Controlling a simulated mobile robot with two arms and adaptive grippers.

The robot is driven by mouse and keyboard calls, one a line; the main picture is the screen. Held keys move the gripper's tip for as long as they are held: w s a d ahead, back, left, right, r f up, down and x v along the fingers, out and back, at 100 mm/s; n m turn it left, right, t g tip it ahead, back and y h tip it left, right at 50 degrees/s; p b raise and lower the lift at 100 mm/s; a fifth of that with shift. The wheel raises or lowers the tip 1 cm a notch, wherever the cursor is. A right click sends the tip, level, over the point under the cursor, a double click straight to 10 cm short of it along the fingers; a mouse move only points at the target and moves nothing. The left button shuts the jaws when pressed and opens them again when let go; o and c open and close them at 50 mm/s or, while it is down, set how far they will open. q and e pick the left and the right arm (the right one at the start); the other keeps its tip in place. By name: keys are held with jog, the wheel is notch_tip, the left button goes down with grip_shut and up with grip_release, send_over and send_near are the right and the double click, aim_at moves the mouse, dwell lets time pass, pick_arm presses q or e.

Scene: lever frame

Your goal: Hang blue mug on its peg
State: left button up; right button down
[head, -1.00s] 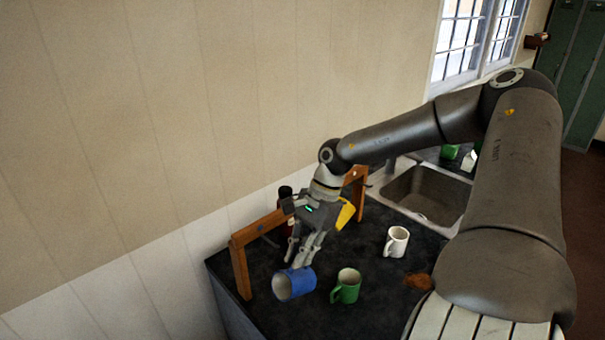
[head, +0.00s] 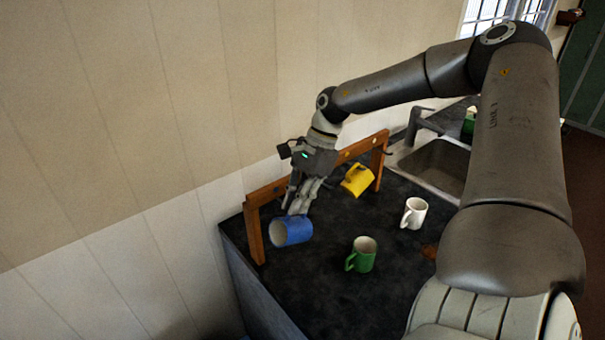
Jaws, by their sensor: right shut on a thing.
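The blue mug (head: 292,232) is tipped on its side in the head view, its open mouth facing left. My right gripper (head: 298,210) is shut on it from above; the fingers hide its handle and the exact grip. The mug is close to the left leg of the wooden peg frame (head: 255,236), in front of the frame's bar. The frame's pegs near the mug are hidden behind my gripper. My left gripper is not in view.
A green mug (head: 362,254) and a white mug (head: 414,213) stand upright on the dark counter (head: 320,290). A sink (head: 436,165) lies at the right. The counter's front middle is clear.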

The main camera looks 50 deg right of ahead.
jog(key=shift+w+d+f+b, duration=0.15)
jog(key=shift+w+b, duration=0.25)
jog(key=shift+w, duration=1.45)
jog(key=shift+w+f+b, duration=0.15)
jog(key=shift+w+b, duration=0.05)
jog(key=shift+b, duration=0.45)
jog(key=shift+w+b, duration=0.2)
jog(key=shift+b, duration=0.25)
jog(key=shift+b, duration=0.6)
jog(key=shift+b, duration=0.55)
